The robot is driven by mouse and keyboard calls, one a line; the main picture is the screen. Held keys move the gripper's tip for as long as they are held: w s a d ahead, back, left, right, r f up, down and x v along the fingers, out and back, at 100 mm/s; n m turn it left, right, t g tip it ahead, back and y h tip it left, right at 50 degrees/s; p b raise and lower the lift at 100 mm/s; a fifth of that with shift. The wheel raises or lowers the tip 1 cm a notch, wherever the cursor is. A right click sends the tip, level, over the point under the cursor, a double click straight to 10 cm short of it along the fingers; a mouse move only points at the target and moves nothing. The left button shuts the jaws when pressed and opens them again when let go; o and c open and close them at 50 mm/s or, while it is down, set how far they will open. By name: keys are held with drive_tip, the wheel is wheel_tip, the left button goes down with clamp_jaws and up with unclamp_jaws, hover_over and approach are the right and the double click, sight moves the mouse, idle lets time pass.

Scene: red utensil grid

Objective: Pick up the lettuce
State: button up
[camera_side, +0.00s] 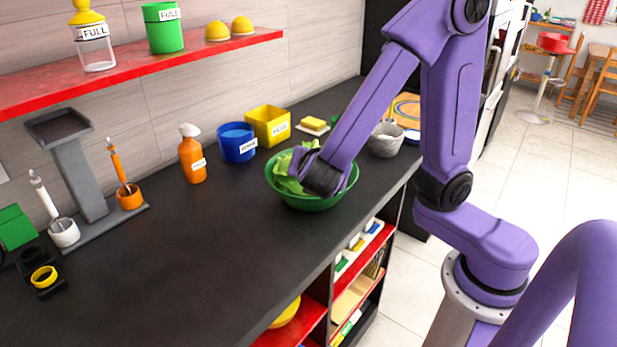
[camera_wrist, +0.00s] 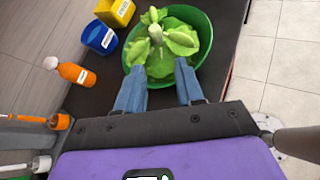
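The lettuce (camera_wrist: 158,42) is light green and leafy, with a pale stem. It lies in a round green bowl (camera_wrist: 207,38) on the dark counter. In the side view the lettuce (camera_side: 283,172) shows at the left part of the bowl (camera_side: 310,203), partly hidden by my arm. My gripper (camera_wrist: 159,70) has two blue fingers set apart, with lettuce leaves showing between and just beyond the tips. The fingers reach to the near side of the bowl. Whether they touch the leaves cannot be told. In the side view my gripper (camera_side: 304,163) is over the bowl, its fingers largely hidden.
A blue container (camera_side: 237,142), a yellow container (camera_side: 268,126) and an orange spray bottle (camera_side: 191,155) stand behind and left of the bowl. A grey mortar-like bowl (camera_side: 385,140) is to its right. A red shelf (camera_side: 130,62) runs above.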

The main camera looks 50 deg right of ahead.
drive_tip(key=x, duration=1.1)
drive_tip(key=w+x, duration=0.1)
drive_tip(key=x, duration=0.5)
drive_tip(key=shift+r, duration=0.3)
clamp_jaws()
drive_tip(key=shift+w+a, duration=0.1)
idle(0.8)
